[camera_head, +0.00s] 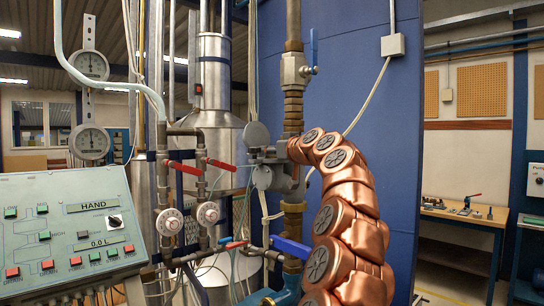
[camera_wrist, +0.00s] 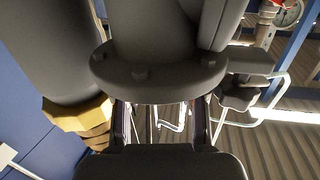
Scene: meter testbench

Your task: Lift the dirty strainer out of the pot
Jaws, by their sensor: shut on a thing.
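The grey strainer pot (camera_head: 288,180) sits in the vertical pipe line at the middle of the head view. Its dark body with a bolted round flange (camera_wrist: 160,75) fills the upper middle of the wrist view. My copper arm comes up from the lower right and bends over to the left at the pot. My gripper (camera_wrist: 162,125) shows in the wrist view as two narrow fingers partly behind the flange. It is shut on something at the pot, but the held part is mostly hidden. I cannot make out the strainer itself, or whether it sits inside the pot.
A brass pipe nut (camera_wrist: 75,115) is close beside the flange. A blue-handled valve (camera_head: 313,50) is above the pot, and a blue lever (camera_head: 291,245) is below. Red-handled valves (camera_head: 190,168) and a control panel (camera_head: 70,225) stand left. A workbench (camera_head: 470,218) is at right.

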